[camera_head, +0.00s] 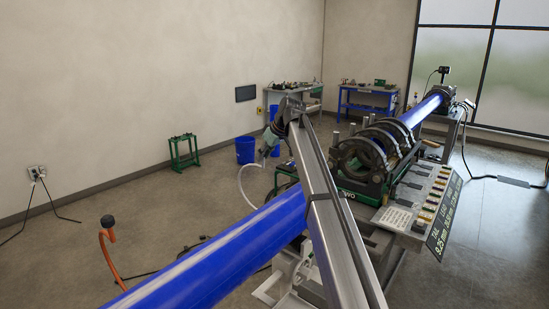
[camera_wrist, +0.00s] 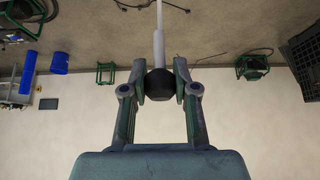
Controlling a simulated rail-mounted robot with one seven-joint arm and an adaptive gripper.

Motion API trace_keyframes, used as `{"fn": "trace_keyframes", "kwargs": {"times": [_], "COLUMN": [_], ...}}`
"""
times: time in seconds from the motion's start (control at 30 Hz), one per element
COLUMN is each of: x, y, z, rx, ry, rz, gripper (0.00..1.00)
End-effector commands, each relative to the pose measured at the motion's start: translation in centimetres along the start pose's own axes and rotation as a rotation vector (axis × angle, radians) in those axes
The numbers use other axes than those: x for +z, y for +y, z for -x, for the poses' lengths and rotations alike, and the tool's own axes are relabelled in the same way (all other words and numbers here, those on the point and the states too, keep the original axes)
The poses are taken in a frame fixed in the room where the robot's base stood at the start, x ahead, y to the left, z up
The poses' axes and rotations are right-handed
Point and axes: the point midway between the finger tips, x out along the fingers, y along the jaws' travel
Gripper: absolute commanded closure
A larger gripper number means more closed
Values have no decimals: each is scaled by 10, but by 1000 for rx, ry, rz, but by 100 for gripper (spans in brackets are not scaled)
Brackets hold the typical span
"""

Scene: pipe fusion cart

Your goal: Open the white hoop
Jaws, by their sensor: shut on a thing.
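The white hoop (camera_head: 241,186) is a thin curved bar in the head view. It bows out to the left between the front blue pipe and the cart's clamps. In the wrist view it shows as a pale straight bar (camera_wrist: 159,48) ending in a black knob (camera_wrist: 159,86). My gripper (camera_wrist: 160,78) is shut on the knob, with a finger on each side of it. In the head view my gripper (camera_head: 264,150) is at the hoop's upper end, small and partly hidden by my own arm. The hoop's lower end is hidden behind the blue pipe.
The long blue pipe (camera_head: 225,255) crosses the foreground. Black ring clamps (camera_head: 372,150) and a control panel (camera_head: 418,203) stand to the right. A green stand (camera_head: 184,151) and blue bin (camera_head: 246,149) are behind. An orange hose (camera_head: 107,250) stands at left. Floor at left is mostly open.

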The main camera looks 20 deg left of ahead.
Motion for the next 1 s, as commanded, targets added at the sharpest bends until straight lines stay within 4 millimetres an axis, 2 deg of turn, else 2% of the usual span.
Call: {"fn": "trace_keyframes", "kwargs": {"times": [0.03, 0.1, 0.53, 0.57, 0.6, 1.0], "x": [-8, -10, -12, -12, -12, -8], "y": [0, -1, -2, -2, -2, -2], "z": [1, 0, 0, 0, 0, 1], "rx": [4, 4, 3, 3, 3, 2], "ry": [12, 12, 14, 14, 14, 7], "rz": [1, 1, 2, 2, 2, 1], "gripper": [100, 100, 100, 62, 47, 46]}}
